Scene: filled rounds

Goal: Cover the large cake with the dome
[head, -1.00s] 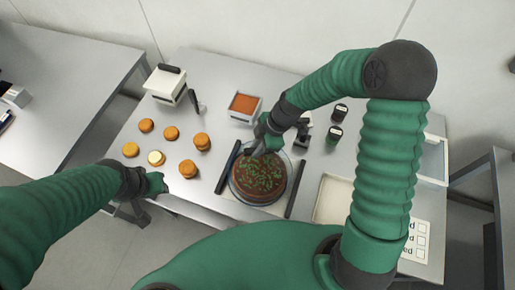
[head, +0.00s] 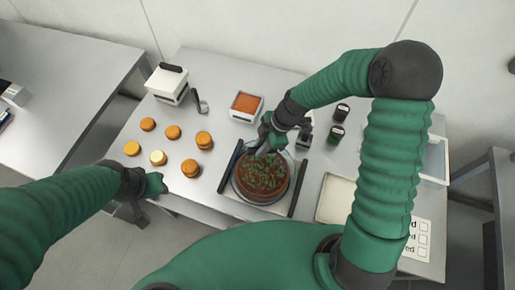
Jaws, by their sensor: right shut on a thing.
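The large cake (head: 262,183) is round and brown with green bits on top. It stands on a tray with a dark bar on each side, at the front middle of the table. A clear round edge shows around the cake; it looks like the transparent dome (head: 291,166), though its height over the cake is hard to tell. My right gripper (head: 263,151) is shut at the far side of the cake's top, seemingly on the dome's knob, which it hides. My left gripper (head: 160,184) is low at the table's front left edge, away from the cake; its fingers are too small to read.
Several small orange-brown cakes (head: 172,132) stand to the left. A white box (head: 168,83) and an orange-filled container (head: 246,106) are at the back. A pale tray (head: 334,199) lies to the right.

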